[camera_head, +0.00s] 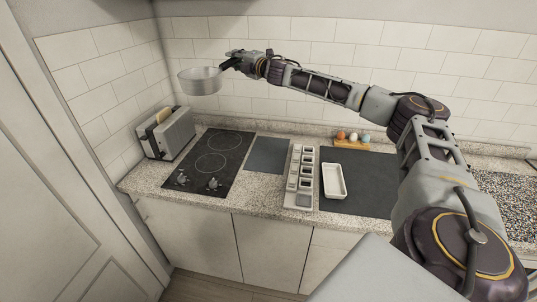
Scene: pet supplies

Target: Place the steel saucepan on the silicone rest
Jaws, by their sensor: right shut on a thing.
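The steel saucepan (200,83) is held in the air at the upper left, above the cooktop and in front of the tiled wall. It looks roughly upright. My right gripper (234,61) is shut on the saucepan's dark handle. A flat dark grey square (267,155) lies on the counter just right of the cooktop; it may be the silicone rest. It is bare, and the saucepan is above and to the left of it. My left gripper is out of view.
A black cooktop (212,160) with knobs and a toaster (167,133) with bread stand at left. A grey compartment holder (300,175), a white dish (334,181) on a dark mat (373,185), and an egg holder (345,145) are to the right. My right arm spans the upper right.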

